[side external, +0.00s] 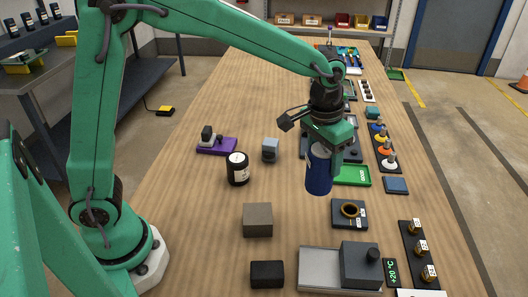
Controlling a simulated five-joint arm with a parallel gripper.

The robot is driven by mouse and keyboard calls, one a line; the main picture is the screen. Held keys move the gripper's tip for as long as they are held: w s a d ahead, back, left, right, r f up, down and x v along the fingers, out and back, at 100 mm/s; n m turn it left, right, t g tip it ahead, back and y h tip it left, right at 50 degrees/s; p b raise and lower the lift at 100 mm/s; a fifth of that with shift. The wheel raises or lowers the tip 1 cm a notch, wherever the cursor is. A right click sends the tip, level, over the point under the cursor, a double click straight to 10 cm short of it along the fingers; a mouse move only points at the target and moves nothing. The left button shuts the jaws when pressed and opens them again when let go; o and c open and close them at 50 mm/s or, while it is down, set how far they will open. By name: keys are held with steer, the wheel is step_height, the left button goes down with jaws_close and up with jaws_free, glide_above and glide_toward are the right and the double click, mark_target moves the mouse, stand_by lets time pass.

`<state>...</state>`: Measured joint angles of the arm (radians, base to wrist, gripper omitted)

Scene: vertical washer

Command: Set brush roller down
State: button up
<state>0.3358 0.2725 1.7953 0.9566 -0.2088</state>
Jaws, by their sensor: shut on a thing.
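My gripper (333,147) is at the right of the middle, over the wooden table. It is shut on a blue cylinder with a pale top, which looks like the brush roller (319,172). The roller hangs nearly upright and appears to be above the table. My gripper hides part of its top and right side. I cannot tell exactly how high its lower end is above the surface.
A green tray (353,175) lies just behind the roller, and a dark block with a ring (349,213) stands in front. A black jar (237,169), a grey block (269,150) and a brown box (257,220) stand left. Bare table (290,205) lies between.

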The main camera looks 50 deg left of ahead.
steer(key=w+a+f, duration=0.7)
steer(key=a, duration=0.2)
steer(key=shift+a, duration=0.15)
steer(key=shift+w+f, duration=0.1)
steer(key=shift+f, duration=1.9)
steer(key=shift+f, duration=0.1)
steer(key=o, duration=1.1)
